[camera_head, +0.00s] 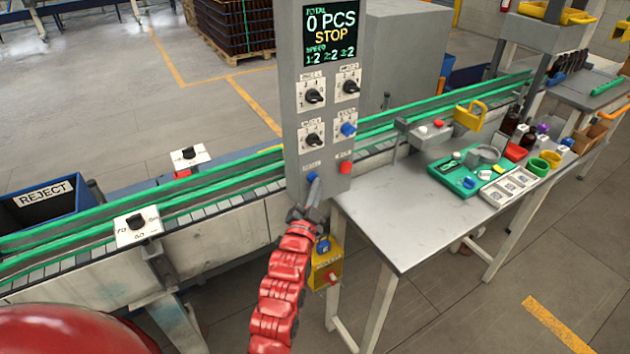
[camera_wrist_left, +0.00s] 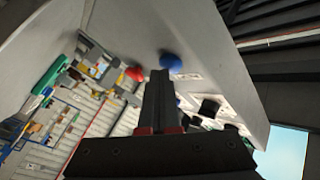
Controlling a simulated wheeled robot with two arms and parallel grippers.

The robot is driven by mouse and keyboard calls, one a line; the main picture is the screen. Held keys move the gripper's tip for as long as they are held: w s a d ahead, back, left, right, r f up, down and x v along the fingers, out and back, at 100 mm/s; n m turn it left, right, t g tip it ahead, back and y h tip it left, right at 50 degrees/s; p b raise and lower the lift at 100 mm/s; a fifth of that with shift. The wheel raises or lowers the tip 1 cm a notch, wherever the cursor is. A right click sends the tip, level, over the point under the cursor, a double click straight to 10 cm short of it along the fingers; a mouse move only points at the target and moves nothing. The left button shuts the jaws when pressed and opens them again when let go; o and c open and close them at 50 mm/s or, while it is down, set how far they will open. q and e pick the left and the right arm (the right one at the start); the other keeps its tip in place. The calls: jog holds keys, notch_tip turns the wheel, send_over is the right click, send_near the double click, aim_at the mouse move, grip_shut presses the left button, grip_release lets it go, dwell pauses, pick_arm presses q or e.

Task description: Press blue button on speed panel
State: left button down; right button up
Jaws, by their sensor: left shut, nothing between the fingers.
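The grey speed panel (camera_head: 322,100) stands upright in the middle of the head view, with a lit display (camera_head: 331,35) reading "0 PCS STOP". A blue button (camera_head: 312,177) sits at its lower left, partly hidden by my gripper. My left gripper (camera_head: 315,188) is shut and empty, its tips at this button. In the left wrist view the blue button (camera_wrist_left: 171,62) shows just beyond and to the right of the fingertips (camera_wrist_left: 160,76); I cannot tell whether they touch. My right gripper is not in view.
A red button (camera_head: 345,168) sits right of the blue one. Higher are another blue control (camera_head: 348,129) and black knobs (camera_head: 314,96). A yellow box (camera_head: 325,266) hangs beside my left arm. The conveyor (camera_head: 220,190) runs behind; a grey table (camera_head: 400,228) stands right.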

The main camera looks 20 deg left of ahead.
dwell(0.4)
pick_arm(q)
jog(key=shift+s+d, duration=0.55)
jog(key=shift+d, duration=0.1)
jog(key=shift+d, duration=0.1)
jog(key=shift+s+d+p, duration=0.15)
jog(key=shift+s+d, duration=0.65)
jog(key=shift+d, duration=0.15)
jog(key=shift+s+d+p, duration=0.15)
jog(key=shift+s+d, duration=0.6)
jog(key=shift+d, duration=0.2)
